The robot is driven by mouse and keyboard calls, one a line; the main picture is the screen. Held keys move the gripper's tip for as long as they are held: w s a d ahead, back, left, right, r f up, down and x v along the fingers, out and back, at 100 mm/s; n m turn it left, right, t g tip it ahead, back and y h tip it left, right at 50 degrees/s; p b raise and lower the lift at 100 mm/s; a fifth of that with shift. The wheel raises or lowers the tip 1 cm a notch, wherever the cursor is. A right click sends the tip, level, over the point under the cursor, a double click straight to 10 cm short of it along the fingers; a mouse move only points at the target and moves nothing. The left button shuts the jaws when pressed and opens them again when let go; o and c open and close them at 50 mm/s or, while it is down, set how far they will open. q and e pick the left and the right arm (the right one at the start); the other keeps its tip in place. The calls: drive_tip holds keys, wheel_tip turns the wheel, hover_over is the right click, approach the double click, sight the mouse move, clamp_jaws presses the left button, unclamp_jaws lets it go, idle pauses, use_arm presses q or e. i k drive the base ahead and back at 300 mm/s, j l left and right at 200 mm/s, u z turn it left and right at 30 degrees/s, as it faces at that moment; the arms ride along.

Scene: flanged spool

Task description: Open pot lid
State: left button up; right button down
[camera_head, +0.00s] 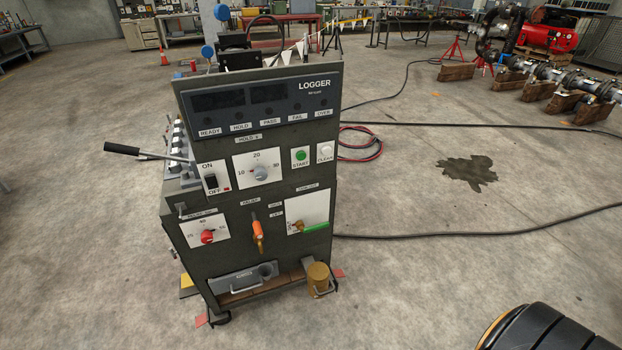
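A dark grey cabinet marked LOGGER (281,188) stands in the middle of the head view. A brass-coloured cylinder (319,278) is at its lower right corner, upright, with what looks like a flat top; it may be the pot, and its top may be the lid. I cannot tell whether a separate lid sits on it. A grey drawer-like panel with a handle (240,279) is to its left. Neither of my grippers shows in the head view.
A lever with a black handle (122,148) sticks out left of the cabinet. A red and black cable coil (360,143) lies behind it, and a dark stain (468,172) marks the floor. Shafts on wooden blocks (538,88) are at the back right. Floor around the cabinet is mostly clear.

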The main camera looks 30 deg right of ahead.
sight(317, 272)
drive_tip(key=z, duration=1)
